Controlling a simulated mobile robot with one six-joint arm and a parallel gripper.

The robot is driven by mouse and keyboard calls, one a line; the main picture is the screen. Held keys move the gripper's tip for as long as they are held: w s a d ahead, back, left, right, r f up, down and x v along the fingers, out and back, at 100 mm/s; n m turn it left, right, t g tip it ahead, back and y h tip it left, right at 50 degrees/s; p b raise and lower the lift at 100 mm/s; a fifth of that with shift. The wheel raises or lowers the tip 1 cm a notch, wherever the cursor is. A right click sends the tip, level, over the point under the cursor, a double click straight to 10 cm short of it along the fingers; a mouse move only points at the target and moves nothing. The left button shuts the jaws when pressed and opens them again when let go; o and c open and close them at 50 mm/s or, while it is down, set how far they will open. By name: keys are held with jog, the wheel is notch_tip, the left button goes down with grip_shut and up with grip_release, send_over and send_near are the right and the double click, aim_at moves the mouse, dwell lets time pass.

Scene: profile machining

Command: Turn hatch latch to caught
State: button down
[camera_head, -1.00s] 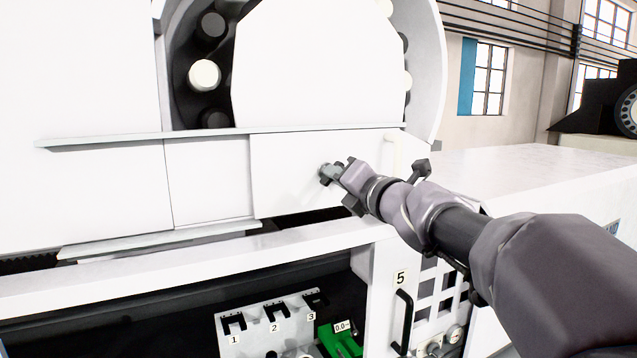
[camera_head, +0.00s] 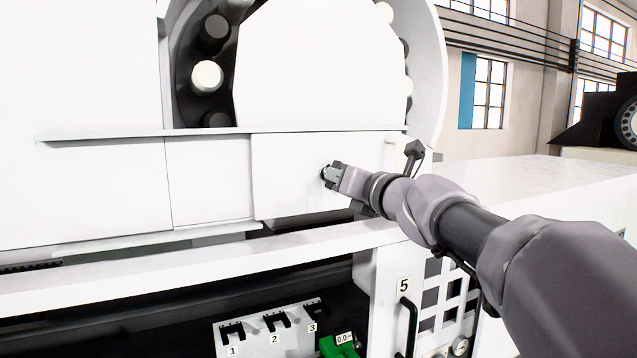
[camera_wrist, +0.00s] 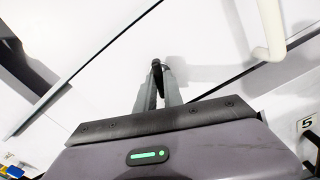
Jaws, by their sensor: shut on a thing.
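The hatch (camera_head: 290,190) is a white panel on the machine's front, below the round opening, and it looks closed. The hatch latch (camera_wrist: 156,66) is a small dark piece on this panel. My gripper (camera_head: 333,173) is at the panel, and in the head view it mostly hides the latch. In the wrist view, the two grey fingers of my gripper (camera_wrist: 160,82) come together on the latch. The latch's exact angle is hard to make out.
A white bar handle (camera_wrist: 270,30) stands out from the panel to the right. Below are a numbered rack (camera_head: 268,335), a green item (camera_head: 338,347) and a black door handle (camera_head: 407,325) under label 5. A white ledge (camera_head: 180,258) runs under the hatch.

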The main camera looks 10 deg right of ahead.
jog(key=n+b, duration=0.3)
jog(key=n, duration=0.1)
jog(key=shift+f, duration=0.1)
jog(key=c, duration=1.3)
grip_release()
jog(key=b+v, duration=0.1)
jog(key=v, duration=0.6)
